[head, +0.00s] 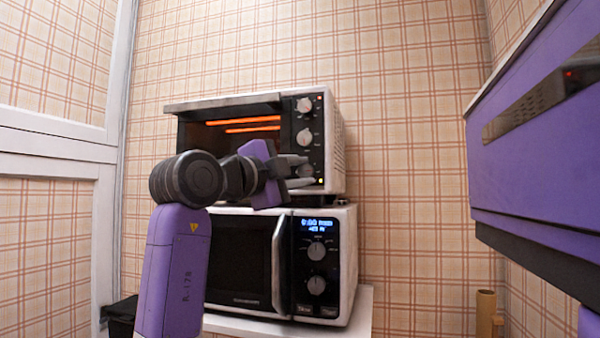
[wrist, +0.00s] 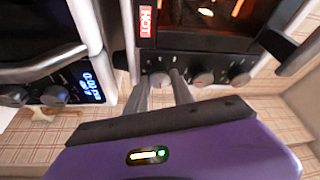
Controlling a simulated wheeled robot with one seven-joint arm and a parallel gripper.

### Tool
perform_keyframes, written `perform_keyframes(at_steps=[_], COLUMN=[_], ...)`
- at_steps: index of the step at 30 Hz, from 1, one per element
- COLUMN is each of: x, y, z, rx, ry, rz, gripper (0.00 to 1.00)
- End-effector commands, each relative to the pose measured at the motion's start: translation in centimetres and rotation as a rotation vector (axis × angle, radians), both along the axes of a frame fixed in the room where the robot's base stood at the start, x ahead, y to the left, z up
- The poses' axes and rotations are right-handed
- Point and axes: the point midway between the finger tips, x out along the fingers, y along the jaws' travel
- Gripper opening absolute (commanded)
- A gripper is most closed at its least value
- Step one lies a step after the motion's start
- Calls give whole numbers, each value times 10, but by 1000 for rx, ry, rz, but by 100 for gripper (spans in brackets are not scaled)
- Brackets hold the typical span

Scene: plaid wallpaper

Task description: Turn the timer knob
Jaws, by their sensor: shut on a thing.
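The toaster oven (head: 333,150) stands on top of the microwave, with orange bars glowing behind its glass. Its right panel has a top knob (head: 304,105), a middle knob (head: 305,137) and a lowest knob, which my gripper partly covers. My gripper (head: 304,175) reaches this lowest knob from the left in the head view. In the wrist view its two fingers (wrist: 162,75) are shut on either side of that knob (wrist: 160,80), likely the timer knob. The other two knobs (wrist: 203,76) (wrist: 240,78) show free to the right. I cannot read the knob labels.
The microwave (head: 240,255) below has a lit blue display and two knobs, on a white surface (head: 362,310). A purple cabinet-like body (head: 540,160) juts in at the right. A brown cylinder (head: 486,312) stands low right. Plaid walls close the back.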

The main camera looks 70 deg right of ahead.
Motion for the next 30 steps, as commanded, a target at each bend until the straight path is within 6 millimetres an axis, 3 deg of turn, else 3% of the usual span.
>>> perform_keyframes(at_steps=[9,23,24,27,30], x=[0,0,0,0,0], y=[0,0,0,0,0], z=[0,-1,-1,0,0], rx=[9,11,11,10,10], ry=[-97,-109,-108,-107,-107], rz=[-1,-1,-1,-1,-1], gripper=[0,0,32,50,50])
